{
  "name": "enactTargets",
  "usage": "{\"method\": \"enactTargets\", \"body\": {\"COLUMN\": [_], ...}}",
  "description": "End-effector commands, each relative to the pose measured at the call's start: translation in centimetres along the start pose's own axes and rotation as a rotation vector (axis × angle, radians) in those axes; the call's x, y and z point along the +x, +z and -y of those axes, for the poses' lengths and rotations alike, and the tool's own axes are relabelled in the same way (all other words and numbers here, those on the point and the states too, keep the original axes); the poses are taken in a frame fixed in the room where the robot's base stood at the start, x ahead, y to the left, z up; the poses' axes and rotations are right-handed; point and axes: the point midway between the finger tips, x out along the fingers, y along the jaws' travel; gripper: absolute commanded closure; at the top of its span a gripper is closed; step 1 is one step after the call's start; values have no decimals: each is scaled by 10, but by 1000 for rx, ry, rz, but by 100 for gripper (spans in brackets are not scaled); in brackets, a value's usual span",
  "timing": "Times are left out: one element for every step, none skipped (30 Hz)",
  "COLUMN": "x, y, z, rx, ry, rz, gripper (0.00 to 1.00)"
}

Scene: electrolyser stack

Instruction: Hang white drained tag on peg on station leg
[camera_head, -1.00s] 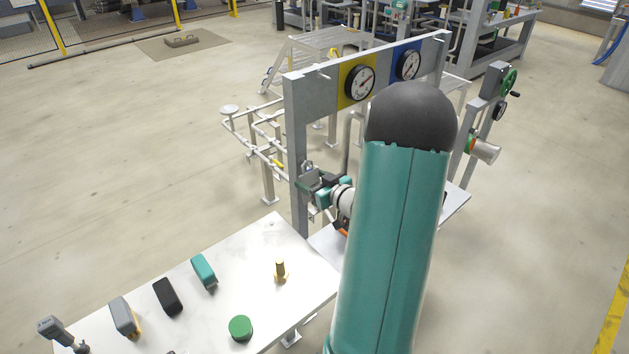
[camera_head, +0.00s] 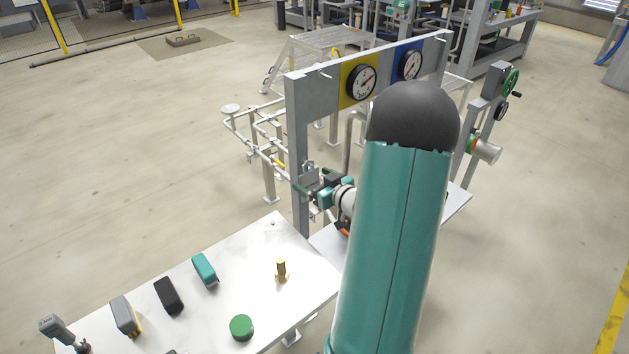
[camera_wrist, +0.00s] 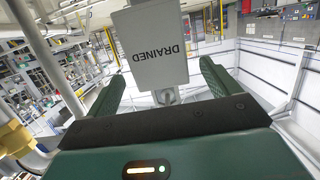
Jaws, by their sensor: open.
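The white tag (camera_wrist: 155,50), marked DRAINED, shows in the wrist view with its lettering upside down. Its narrow grey tab (camera_wrist: 166,95) reaches down between the two green fingers. My gripper (camera_wrist: 163,82) is open, with a gap between each finger and the tab. In the head view my gripper (camera_head: 313,192) is beside the grey station leg (camera_head: 297,150), with the small tag (camera_head: 311,178) there too. The peg at the tag cannot be made out, so I cannot tell from the frames whether the tab is around it.
A table (camera_head: 240,260) in front holds a green round cap (camera_head: 241,327), a brass fitting (camera_head: 281,270) and several handheld items. Gauges (camera_head: 361,82) sit on the station's crossbar. White pipework (camera_head: 262,140) stands left of the leg.

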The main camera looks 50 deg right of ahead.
Motion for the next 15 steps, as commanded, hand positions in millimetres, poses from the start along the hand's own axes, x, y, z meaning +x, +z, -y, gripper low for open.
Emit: {"method": "enactTargets", "body": {"x": [-5,-8,-14,-19,-24,-33,-39,-46,-55,-62,-69,-78,-84,-91,-99], "y": [0,0,0,0,0,0,0,0,-1,0,0,-1,0,0,-1], "z": [-1,-1,-1,-1,-1,-1,-1,-1,-1,-1,-1,-1,-1,-1,-1], "rx": [0,0,0,0,0,0,0,0,1,1,1,-1,1,0,-1], "ry": [2,3,3,3,4,5,4,4,5,5,5,4,5,4,5], "rz": [0,1,1,1,1,1,1,1,0,1,1,0,0,1,0], "gripper": [12,12,12,12,12,12,12,12,12,12,12,12,12,12,12]}}
